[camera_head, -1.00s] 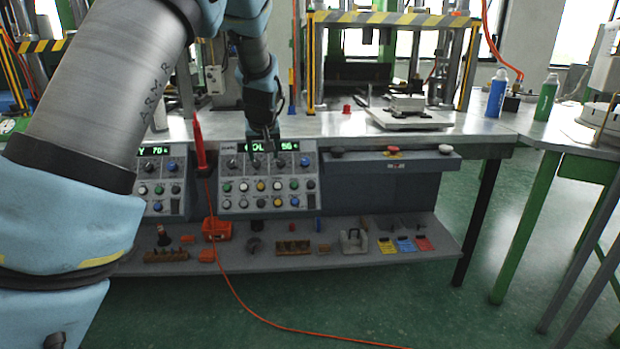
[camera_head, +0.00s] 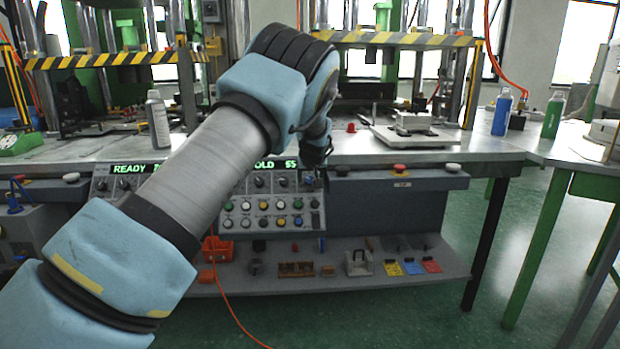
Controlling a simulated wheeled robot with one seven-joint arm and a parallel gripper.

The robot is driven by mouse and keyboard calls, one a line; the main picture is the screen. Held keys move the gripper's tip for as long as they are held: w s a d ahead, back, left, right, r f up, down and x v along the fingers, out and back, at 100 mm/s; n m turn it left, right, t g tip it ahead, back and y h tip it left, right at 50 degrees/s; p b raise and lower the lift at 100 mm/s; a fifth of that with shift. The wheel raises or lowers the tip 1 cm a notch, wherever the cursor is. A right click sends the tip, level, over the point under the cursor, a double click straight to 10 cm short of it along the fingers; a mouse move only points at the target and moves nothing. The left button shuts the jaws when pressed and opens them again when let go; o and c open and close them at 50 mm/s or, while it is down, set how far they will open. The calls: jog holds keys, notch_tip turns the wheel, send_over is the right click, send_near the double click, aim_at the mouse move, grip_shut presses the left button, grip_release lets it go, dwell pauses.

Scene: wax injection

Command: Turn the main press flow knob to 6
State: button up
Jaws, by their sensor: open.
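The main control panel (camera_head: 270,208) slopes on the front of the bench, with a row of dark knobs (camera_head: 259,182) under a green display (camera_head: 275,165). The display reads "OLD" and a two-digit number that looks like 95. The knob labels and pointer positions are too small to read, so I cannot tell which knob is the flow knob or its setting. My gripper (camera_head: 316,164) is open and small in view, at the panel's upper right corner, close to the rightmost knob (camera_head: 307,182). I cannot tell whether it touches that knob. My arm hides the panel's left part.
Rows of coloured buttons (camera_head: 263,205) lie below the knobs. A ledge with a red button (camera_head: 400,169) is right of the panel. A lower shelf (camera_head: 350,284) holds small tools and cards. Blue (camera_head: 502,112) and green (camera_head: 552,115) bottles stand at the bench's right.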

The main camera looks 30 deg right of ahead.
jog(key=shift+w+d+f, duration=0.15)
jog(key=shift+w+f, duration=0.15)
jog(key=shift+f, duration=0.1)
grip_shut()
dwell(0.4)
